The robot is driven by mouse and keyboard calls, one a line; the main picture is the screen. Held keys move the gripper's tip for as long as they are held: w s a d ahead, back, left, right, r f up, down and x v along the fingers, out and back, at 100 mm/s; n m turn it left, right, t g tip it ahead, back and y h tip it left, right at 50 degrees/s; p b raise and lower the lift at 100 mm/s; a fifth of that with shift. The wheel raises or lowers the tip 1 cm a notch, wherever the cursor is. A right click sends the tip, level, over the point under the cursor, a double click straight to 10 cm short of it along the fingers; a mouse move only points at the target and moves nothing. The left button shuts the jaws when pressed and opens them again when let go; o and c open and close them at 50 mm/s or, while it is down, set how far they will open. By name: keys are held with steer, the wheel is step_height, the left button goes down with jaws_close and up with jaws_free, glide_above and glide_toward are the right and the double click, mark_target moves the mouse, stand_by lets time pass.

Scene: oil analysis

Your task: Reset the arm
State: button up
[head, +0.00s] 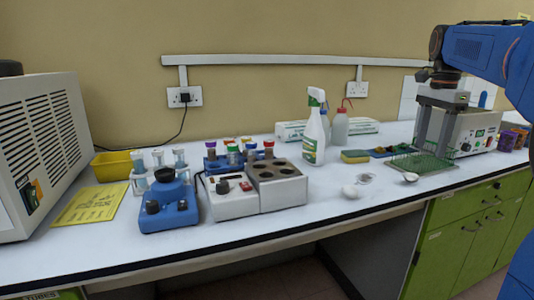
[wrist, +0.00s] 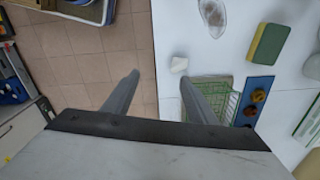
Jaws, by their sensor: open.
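My blue arm (head: 485,50) reaches in from the right in the head view. My gripper (head: 431,148) points down with its two grey fingers apart and nothing visible between them. It appears over or in front of the green wire rack (head: 408,163) on the right part of the bench; the exact height cannot be told. In the wrist view my gripper (wrist: 160,78) is also open. There the green rack (wrist: 228,108) shows beside the right finger, and the bench's front edge runs between the fingers, with tiled floor to the left.
A white instrument (head: 475,130) stands behind my gripper. A yellow-green sponge (head: 354,156), spray bottle (head: 313,135) and small white dishes (head: 351,190) sit to its left. Farther left are a heating block (head: 277,190), blue device (head: 168,208) and large beige machine (head: 45,150). The front middle bench is mostly clear.

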steer(key=s+a+f+n+t, duration=0.1)
steer(key=s+a+f+n, duration=0.4)
steer(key=s, duration=0.3)
steer(key=s+a+f+n+t, duration=0.1)
steer(key=s+a+f+n, duration=0.3)
steer(key=s+a+f, duration=0.3)
steer(key=s+a+f+n+t, duration=0.2)
steer(key=s+a+f+n, duration=0.2)
steer(key=s+f, duration=1)
steer(key=n, duration=0.3)
steer(key=shift+f+t, duration=0.3)
steer(key=shift+f, duration=0.05)
